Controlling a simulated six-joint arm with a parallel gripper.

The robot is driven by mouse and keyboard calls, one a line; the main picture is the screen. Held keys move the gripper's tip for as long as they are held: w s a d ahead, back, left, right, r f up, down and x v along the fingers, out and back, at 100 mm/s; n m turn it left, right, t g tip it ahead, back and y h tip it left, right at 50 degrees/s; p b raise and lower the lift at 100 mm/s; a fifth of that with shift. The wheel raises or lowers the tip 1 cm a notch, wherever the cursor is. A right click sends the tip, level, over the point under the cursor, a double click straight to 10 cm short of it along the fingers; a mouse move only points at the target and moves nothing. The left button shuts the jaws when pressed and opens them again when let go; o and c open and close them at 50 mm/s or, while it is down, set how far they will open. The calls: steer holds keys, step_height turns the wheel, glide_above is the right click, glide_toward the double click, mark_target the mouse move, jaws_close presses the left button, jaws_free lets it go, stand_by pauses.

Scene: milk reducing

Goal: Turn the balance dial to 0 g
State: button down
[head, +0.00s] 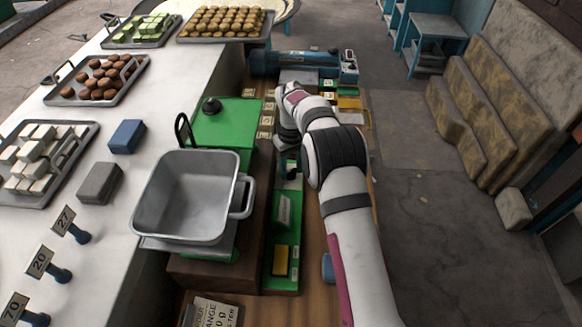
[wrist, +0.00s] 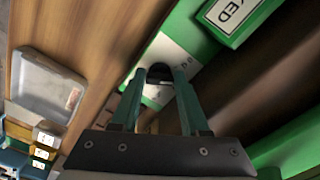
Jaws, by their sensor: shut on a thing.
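The green balance (head: 225,125) carries a deep square metal pan (head: 190,195) on its near end, and the pan looks empty. A narrow green panel (head: 268,240) lies along its right side. In the wrist view, the dark round balance dial (wrist: 159,73) sits on a white plate (wrist: 158,95) at the end of this panel. My gripper (wrist: 158,74) has its green fingers on either side of the dial, shut on it. The dial's reading cannot be made out.
Trays of white blocks (head: 44,150), brown pieces (head: 97,78), green pieces (head: 142,28) and golden pieces (head: 225,22) stand on the white counter. Blue (head: 127,136) and grey (head: 100,182) blocks and several number tags line its edge. A blue cylindrical device (head: 290,63) lies behind my arm.

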mark_target(292, 171)
steer(key=n, duration=0.5)
steer(key=shift+w+d, duration=0.1)
steer(key=shift+n, duration=0.4)
stand_by(0.3)
steer(key=c, duration=0.7)
jaws_free()
step_height(292, 171, up, 16)
steer(key=shift+f, duration=0.1)
